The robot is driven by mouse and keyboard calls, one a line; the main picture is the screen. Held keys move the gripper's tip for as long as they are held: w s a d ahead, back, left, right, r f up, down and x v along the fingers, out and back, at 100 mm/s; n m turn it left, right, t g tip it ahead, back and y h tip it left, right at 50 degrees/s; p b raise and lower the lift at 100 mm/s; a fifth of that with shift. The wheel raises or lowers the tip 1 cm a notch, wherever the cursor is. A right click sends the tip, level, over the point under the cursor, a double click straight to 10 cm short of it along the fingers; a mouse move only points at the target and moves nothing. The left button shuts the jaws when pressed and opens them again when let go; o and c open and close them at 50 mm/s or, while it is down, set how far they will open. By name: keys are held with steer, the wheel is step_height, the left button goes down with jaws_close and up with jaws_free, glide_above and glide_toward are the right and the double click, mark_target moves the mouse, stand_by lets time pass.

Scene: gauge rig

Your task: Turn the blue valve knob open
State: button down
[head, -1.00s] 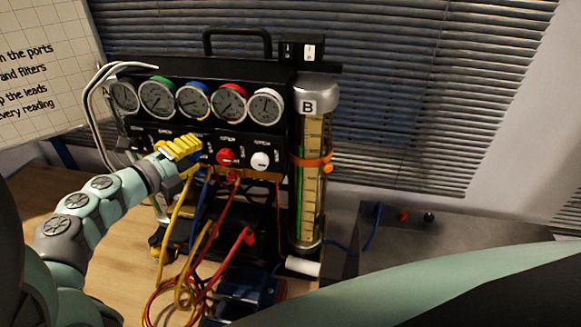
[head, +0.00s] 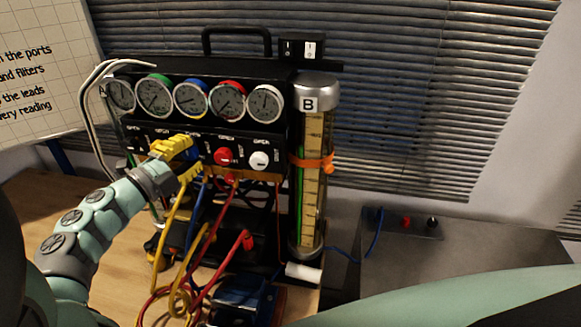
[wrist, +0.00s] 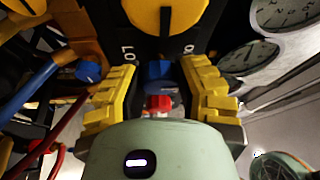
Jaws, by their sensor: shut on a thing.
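The blue valve knob (head: 194,153) is on the black panel of the gauge rig, below the blue-rimmed gauge (head: 191,98) and left of the red knob (head: 224,156). My gripper (head: 187,158), with yellow ribbed fingers, is at the blue knob, one finger above it and one below in the head view. In the wrist view my gripper (wrist: 160,85) has the blue knob (wrist: 159,70) between its fingers; it is shut on the knob. The fingers hide part of the knob in the head view. The knob's exact angle cannot be told.
The white knob (head: 259,160) is further right. A yellow knob (wrist: 165,15) lies close beside the fingers in the wrist view. Yellow, blue and red leads (head: 207,235) hang below the panel. The glass column (head: 313,175) stands at the rig's right.

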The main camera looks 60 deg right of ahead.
steer(key=c, duration=0.9)
jaws_free()
steer(key=shift+s+d, duration=0.1)
steer(key=shift+o, duration=0.2)
steer(key=a, duration=1.2)
steer(key=shift+f, duration=0.4)
